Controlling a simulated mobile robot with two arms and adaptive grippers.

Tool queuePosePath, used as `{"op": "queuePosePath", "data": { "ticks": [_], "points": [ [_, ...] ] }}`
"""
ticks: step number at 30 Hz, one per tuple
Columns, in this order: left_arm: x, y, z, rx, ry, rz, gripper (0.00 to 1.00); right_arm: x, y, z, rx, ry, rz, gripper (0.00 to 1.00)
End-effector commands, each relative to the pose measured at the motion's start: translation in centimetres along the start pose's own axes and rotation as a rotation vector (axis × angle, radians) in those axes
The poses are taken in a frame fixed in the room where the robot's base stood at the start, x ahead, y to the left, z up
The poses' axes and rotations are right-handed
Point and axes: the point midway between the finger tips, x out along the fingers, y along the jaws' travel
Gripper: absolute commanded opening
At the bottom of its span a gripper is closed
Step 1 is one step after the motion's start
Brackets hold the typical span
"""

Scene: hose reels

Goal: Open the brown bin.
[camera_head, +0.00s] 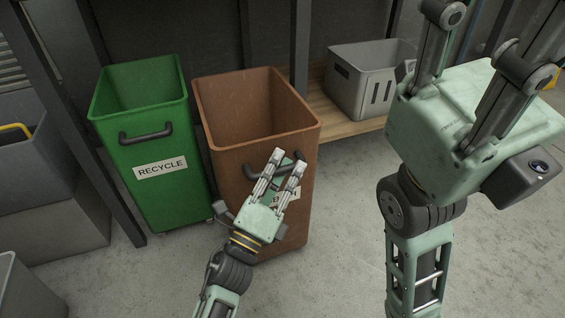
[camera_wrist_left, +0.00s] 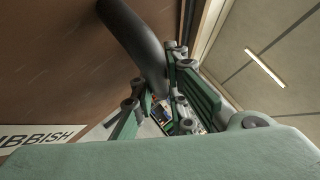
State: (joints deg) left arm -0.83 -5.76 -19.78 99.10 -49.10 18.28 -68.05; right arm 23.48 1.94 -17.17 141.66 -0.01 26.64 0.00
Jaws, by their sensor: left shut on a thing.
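The brown bin (camera_head: 250,110) stands in the middle of the head view, upright, with an open top and no lid in view. Its dark curved handle (camera_head: 256,169) is on the front wall; it also shows in the left wrist view (camera_wrist_left: 137,40). The bin's white label (camera_wrist_left: 40,135) reads "...BBISH" there and is mostly hidden by my gripper in the head view. My left gripper (camera_head: 287,162) is at the front of the bin, shut on the handle. My right gripper (camera_head: 485,45) is raised at the right, fingers spread apart, its tips cut off by the frame.
A green recycle bin (camera_head: 165,190) stands close at the brown bin's left. A grey crate (camera_head: 362,90) sits on a wooden shelf (camera_head: 335,118) behind at the right. Dark posts (camera_head: 300,45) rise behind the bins. The concrete floor (camera_head: 335,235) in front is clear.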

Motion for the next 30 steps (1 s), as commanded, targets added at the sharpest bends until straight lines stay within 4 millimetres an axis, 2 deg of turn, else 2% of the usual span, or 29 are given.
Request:
{"op": "queuePosePath", "data": {
  "ticks": [12,13,15,25,30],
  "points": [
    [-0.2,0.2,0.0,0.006,-0.001,0.006,0.00,-0.1,0.1,0.1,0.002,-0.003,0.008,0.40],
    [-0.2,0.2,0.0,0.006,-0.001,0.006,0.16,-0.1,0.1,0.1,0.002,-0.003,0.008,0.40],
    [-0.2,0.2,0.0,0.005,-0.001,0.006,0.21,-0.1,0.1,0.1,0.002,-0.003,0.009,0.40],
    [-0.3,0.0,-0.1,0.001,0.000,0.003,0.21,0.1,0.1,0.0,0.002,0.004,0.009,0.40],
    [-2.3,0.1,-0.1,0.001,0.000,0.006,0.21,0.0,0.1,0.0,0.002,0.003,0.008,0.40]
  ]
}}
